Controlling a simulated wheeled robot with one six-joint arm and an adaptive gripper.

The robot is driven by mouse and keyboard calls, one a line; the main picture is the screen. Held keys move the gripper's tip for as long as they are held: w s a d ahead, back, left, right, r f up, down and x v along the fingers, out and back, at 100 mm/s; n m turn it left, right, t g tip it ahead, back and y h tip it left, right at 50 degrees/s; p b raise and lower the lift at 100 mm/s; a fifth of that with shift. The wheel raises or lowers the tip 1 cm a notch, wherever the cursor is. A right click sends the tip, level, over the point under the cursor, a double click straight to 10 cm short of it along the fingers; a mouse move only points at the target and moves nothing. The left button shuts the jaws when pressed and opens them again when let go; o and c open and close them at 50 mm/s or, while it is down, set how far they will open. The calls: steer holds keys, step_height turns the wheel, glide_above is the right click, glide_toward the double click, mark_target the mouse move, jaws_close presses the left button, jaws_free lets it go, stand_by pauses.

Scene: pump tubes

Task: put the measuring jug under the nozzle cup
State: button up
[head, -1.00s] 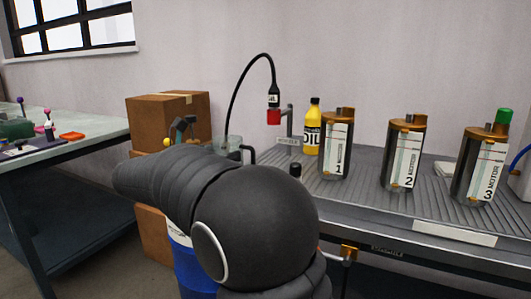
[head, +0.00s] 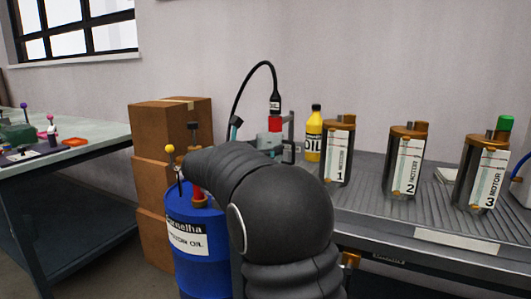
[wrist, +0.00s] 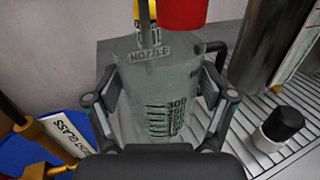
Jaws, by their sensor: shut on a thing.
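The clear measuring jug (wrist: 168,85), with dark graduation marks, is between the fingers of my gripper (wrist: 160,103), which is shut on it. The jug looks upright. The red nozzle cup (wrist: 182,12) shows at the top of the wrist view, just beyond the jug's rim and slightly right. In the head view the nozzle cup (head: 275,124) hangs below a black hose end. A pale part of the jug (head: 266,141) shows just below it, mostly hidden by my arm. Whether the jug is directly under the cup, I cannot tell.
A yellow oil bottle (head: 314,135) and motor canister 1 (head: 338,155) stand right of the nozzle on the ribbed bench (head: 365,205). A small black-capped item (wrist: 280,128) is right of the jug. A blue oil drum (head: 185,268) and stacked boxes (head: 150,130) are at left.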

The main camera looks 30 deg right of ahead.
steer(key=shift+a+f, duration=0.1)
steer(key=shift+f, duration=0.65)
steer(key=shift+f, duration=0.2)
steer(key=o, duration=1)
steer(key=shift+r, duration=0.2)
steer(key=shift+s+a, duration=0.1)
steer(key=shift+a, duration=0.15)
steer(key=v, duration=1.1)
steer(key=shift+s+a, duration=0.15)
steer(key=shift+a, duration=0.1)
